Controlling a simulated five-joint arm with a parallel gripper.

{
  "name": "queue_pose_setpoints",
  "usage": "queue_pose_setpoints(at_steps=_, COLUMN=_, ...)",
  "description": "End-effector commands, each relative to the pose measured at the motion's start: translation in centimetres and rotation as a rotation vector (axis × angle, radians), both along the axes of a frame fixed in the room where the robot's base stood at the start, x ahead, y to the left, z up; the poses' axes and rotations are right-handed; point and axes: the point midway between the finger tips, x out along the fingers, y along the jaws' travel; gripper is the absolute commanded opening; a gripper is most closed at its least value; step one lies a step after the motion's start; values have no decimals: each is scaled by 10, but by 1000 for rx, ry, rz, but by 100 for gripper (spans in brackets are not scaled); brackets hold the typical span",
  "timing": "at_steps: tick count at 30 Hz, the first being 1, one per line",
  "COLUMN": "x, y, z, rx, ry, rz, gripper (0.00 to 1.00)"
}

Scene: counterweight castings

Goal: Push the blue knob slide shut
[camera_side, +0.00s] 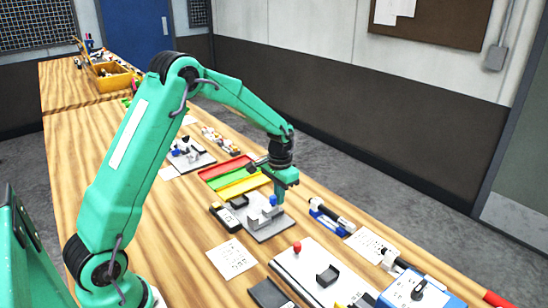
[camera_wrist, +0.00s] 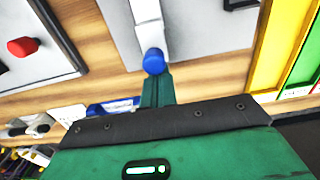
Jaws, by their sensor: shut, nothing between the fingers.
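The blue knob (camera_side: 273,200) sits on a pale grey slide mounted on a grey plate (camera_side: 262,232). In the wrist view the blue knob (camera_wrist: 154,61) is at the end of the light slide bar (camera_wrist: 147,15), right in front of my fingertips. My gripper (camera_side: 280,203) is shut and empty, pointing down at the knob's side. In the wrist view my gripper (camera_wrist: 156,80) appears to meet or nearly meet the knob; contact cannot be told. How far the slide is out is not clear.
A plate with a red knob (camera_side: 297,247) stands nearer the side camera; the red knob (camera_wrist: 22,47) also shows in the wrist view. Red, green and yellow trays (camera_side: 245,186) lie behind the blue-knob plate. A blue-and-white tool (camera_side: 330,215) lies to the right.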

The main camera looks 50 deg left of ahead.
Motion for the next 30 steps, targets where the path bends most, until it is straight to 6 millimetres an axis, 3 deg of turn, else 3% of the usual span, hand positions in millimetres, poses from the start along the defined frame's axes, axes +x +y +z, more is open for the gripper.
queue_pose_setpoints(at_steps=30, x=-22, y=0, z=0, rx=0, ry=1, rz=1, gripper=0)
